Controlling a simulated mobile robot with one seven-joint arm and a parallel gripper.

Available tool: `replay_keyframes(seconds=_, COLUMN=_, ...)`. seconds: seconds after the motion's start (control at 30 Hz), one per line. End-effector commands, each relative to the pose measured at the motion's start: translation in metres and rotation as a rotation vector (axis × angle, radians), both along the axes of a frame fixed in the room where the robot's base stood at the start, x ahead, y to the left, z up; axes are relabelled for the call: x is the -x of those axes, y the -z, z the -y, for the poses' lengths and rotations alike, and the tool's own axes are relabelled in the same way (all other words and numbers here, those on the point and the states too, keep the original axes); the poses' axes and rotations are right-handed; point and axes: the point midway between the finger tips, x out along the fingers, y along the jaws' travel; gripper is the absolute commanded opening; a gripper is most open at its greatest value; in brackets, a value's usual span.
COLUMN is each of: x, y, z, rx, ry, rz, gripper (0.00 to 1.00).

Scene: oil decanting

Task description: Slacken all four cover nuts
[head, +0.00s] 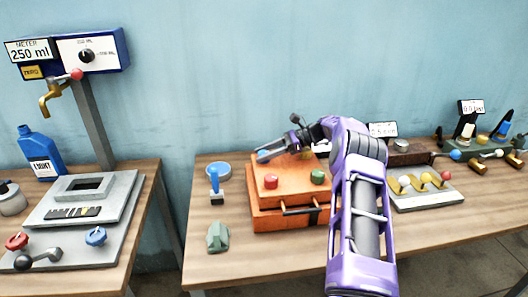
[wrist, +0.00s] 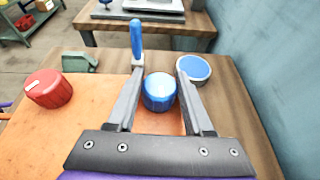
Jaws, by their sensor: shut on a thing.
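The orange box (head: 285,206) with a drawer handle stands on the right-hand table. Its top carries a red nut (head: 271,181) at the front left and a green nut (head: 317,177) at the front right. A bit of yellow (head: 306,154) shows behind, partly hidden by my arm. In the wrist view my gripper (wrist: 160,76) has one finger on each side of a blue nut (wrist: 159,93) and is shut on it. The red nut also shows in the wrist view (wrist: 49,89), with a pale mark on its top. The green nut is outside the wrist view.
A blue-topped round dish (head: 217,170), a blue-handled tool (head: 214,185) and a green block (head: 217,237) stand left of the box. The left table (head: 130,240) holds a meter stand and a blue jug (head: 40,157).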

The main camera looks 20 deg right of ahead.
Motion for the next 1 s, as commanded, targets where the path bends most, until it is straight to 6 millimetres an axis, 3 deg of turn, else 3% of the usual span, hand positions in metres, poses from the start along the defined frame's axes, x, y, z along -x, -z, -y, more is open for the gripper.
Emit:
replay_keyframes(seconds=0.4, x=-0.0024, y=-0.0036, z=-0.0009, rx=-0.002, ry=-0.102, rz=0.01, gripper=0.0)
replay_keyframes(seconds=0.97, x=-0.0007, y=-0.0034, z=-0.0003, rx=0.003, ry=-0.119, rz=0.008, gripper=0.0)
replay_keyframes(seconds=1.0, x=-0.0007, y=-0.0034, z=-0.0003, rx=0.003, ry=-0.119, rz=0.008, gripper=0.53)
